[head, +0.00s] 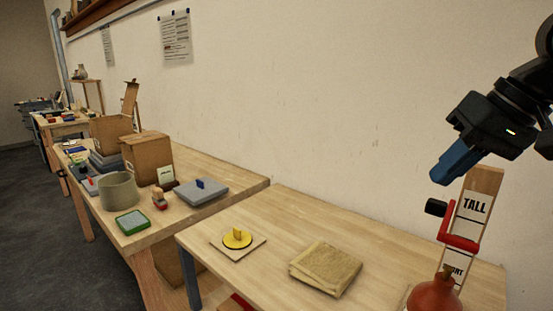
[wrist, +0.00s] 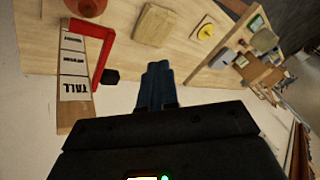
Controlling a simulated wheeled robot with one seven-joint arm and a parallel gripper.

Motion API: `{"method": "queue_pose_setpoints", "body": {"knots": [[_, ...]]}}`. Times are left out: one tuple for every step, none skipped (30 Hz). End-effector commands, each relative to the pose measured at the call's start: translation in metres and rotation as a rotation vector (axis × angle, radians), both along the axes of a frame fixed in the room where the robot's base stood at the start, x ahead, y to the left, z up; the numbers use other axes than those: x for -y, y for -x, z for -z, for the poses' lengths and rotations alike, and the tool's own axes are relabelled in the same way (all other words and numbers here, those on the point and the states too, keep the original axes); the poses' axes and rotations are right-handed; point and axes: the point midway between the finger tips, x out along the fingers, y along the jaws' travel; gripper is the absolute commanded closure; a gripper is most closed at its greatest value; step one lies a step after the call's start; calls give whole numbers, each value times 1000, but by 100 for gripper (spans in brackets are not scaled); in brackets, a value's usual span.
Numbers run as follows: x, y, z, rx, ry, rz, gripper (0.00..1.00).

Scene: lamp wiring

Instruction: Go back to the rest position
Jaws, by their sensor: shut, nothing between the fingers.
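My gripper (head: 455,162) is raised in the air at the right of the head view, above the table. Its blue fingers are closed together with nothing between them, as the wrist view (wrist: 155,72) also shows. Just below it in the head view stands an upright wooden board (head: 487,182) with labels, one reading TALL. A red bracket (head: 460,242) with a black knob (head: 436,207) is at the board. The gripper looks apart from the board. A red rounded object (head: 434,294) sits in front of the board, partly cut off by the frame edge.
The near table (head: 300,231) holds a folded tan cloth (head: 325,268) and a yellow disc piece (head: 237,238) on a square plate. A second table at left carries cardboard boxes (head: 147,158), a grey pot (head: 118,188) and a grey case (head: 201,192). The wall is behind; open floor lies left.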

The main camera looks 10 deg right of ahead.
Motion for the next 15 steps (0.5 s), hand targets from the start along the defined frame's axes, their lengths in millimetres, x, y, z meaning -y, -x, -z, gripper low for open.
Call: {"method": "queue_pose_setpoints", "body": {"knots": [[-17,-7,2,42,-52,-28,100],[-26,-11,2,71,-81,-43,100],[-39,-17,2,113,-124,-63,100],[-48,-21,1,146,-156,-75,100],[-58,-25,0,179,-189,-90,100],[-70,-30,-1,223,-234,-103,100],[-79,-33,-2,254,-265,-112,100],[-87,-36,-3,286,-296,-119,100],[-97,-40,-5,327,-337,-126,100],[-104,-43,-6,358,-367,-130,100],[-111,-45,-7,386,-397,-133,100],[-120,-47,-8,427,-435,-133,100],[-126,-49,-9,454,-464,-131,100],[-131,-51,-10,483,-492,-129,100],[-138,-52,-10,519,-526,-123,100]]}}
